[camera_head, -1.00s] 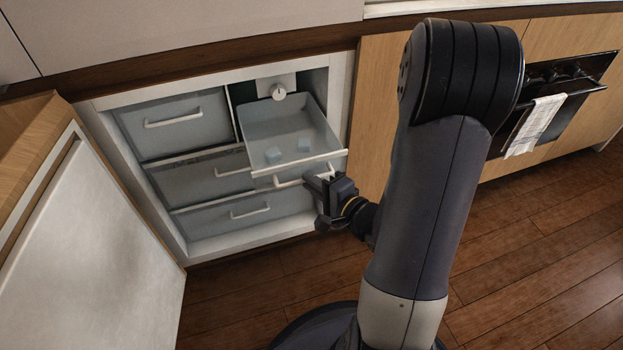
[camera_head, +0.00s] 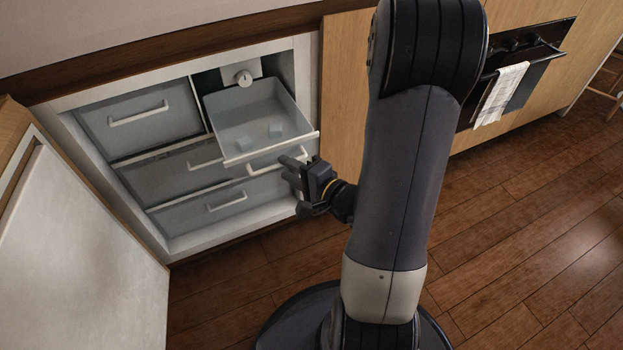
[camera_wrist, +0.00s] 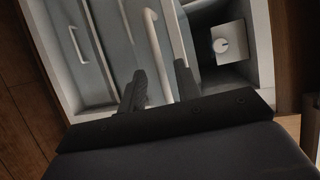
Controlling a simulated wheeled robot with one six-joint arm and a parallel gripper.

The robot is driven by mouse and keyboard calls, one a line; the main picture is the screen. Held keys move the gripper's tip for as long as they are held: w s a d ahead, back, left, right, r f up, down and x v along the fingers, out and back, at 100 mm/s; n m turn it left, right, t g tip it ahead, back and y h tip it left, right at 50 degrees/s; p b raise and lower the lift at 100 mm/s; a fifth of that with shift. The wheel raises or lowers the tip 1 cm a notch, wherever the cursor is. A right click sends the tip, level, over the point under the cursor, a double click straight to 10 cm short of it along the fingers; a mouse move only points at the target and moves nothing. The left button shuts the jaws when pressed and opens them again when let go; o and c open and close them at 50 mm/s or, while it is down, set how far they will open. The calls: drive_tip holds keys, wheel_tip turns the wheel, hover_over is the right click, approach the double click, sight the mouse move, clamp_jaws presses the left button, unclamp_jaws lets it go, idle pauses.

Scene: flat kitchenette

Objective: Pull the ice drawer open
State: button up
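The ice drawer (camera_head: 262,97) is the pale grey upper right drawer, pulled out with its inside showing. Two pale ice cubes (camera_head: 275,130) lie in it. Its white handle (camera_head: 262,166) is on the front, below the white rim. My gripper (camera_head: 291,184) is at the right end of this handle. In the wrist view my gripper (camera_wrist: 159,88) has its dark fingers apart, and a white handle bar (camera_wrist: 154,38) runs through the gap between them. Nothing is clamped; I cannot tell whether a finger touches the bar.
Closed drawers with white handles stand left of and below it (camera_head: 150,120). A white dial (camera_head: 244,78) is behind the ice drawer. An open door (camera_head: 85,240) stands at the left. An oven with a towel (camera_head: 502,92) is at the right.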

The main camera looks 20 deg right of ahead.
drive_tip(key=p+v, duration=0.2)
drive_tip(key=v, duration=0.7)
drive_tip(key=shift+s, duration=0.3)
drive_tip(key=shift+d+r, duration=0.15)
drive_tip(key=shift+w, duration=0.15)
idle(0.3)
drive_tip(key=b+x, duration=0.2)
drive_tip(key=x, duration=0.8)
idle(0.5)
idle(0.4)
